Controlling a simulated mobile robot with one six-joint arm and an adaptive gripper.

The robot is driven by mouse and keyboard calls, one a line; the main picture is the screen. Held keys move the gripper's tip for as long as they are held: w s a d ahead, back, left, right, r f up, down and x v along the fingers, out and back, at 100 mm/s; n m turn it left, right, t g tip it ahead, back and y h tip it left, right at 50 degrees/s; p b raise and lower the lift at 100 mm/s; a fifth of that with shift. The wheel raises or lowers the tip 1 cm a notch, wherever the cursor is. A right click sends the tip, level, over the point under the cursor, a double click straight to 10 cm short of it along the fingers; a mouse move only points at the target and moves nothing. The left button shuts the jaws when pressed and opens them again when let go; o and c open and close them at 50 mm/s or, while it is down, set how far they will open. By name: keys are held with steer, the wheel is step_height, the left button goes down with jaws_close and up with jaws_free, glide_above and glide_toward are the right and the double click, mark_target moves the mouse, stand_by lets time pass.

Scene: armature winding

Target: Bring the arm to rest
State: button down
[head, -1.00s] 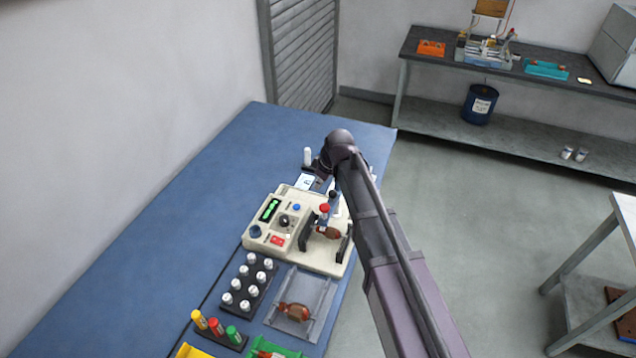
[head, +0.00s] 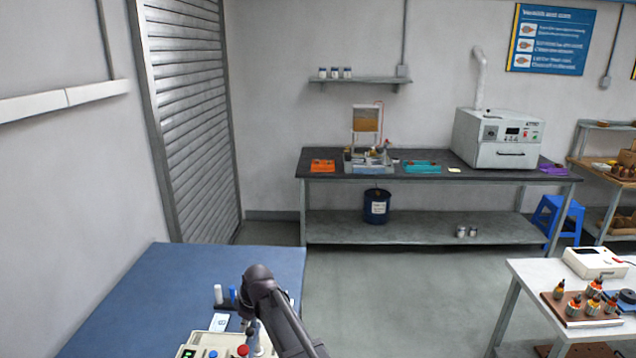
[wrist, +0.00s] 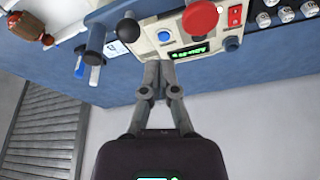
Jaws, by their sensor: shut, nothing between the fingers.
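My arm (head: 287,325) reaches up from the bottom of the head view, its bent joint over the blue bench. In the wrist view my gripper (wrist: 160,66) is shut and empty, its two fingers together. The fingertips appear in front of the cream winding machine (wrist: 190,42); I cannot tell whether they touch it. The machine's green display, blue button and red knob show there. In the head view only the machine's top edge (head: 205,347) shows, and the gripper itself is hidden.
The blue bench (head: 190,275) has clear room at left. A dark bench (head: 420,167) with a white oven (head: 497,138) stands at the back wall.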

steer(key=s+d+f+m+h, duration=0.1)
steer(key=s+d+m, duration=0.3)
steer(key=d, duration=0.9)
steer(key=s+d+m+h+b, duration=0.1)
steer(key=s+d+m, duration=0.3)
steer(key=d, duration=0.9)
steer(key=s+d+f+m+g+h, duration=0.1)
steer(key=s+d+m, duration=0.3)
steer(key=d, duration=0.9)
steer(key=shift+s+d+f+m+b, duration=0.3)
steer(key=shift+s+m, duration=0.1)
steer(key=shift+m, duration=0.7)
steer(key=shift+a, duration=0.1)
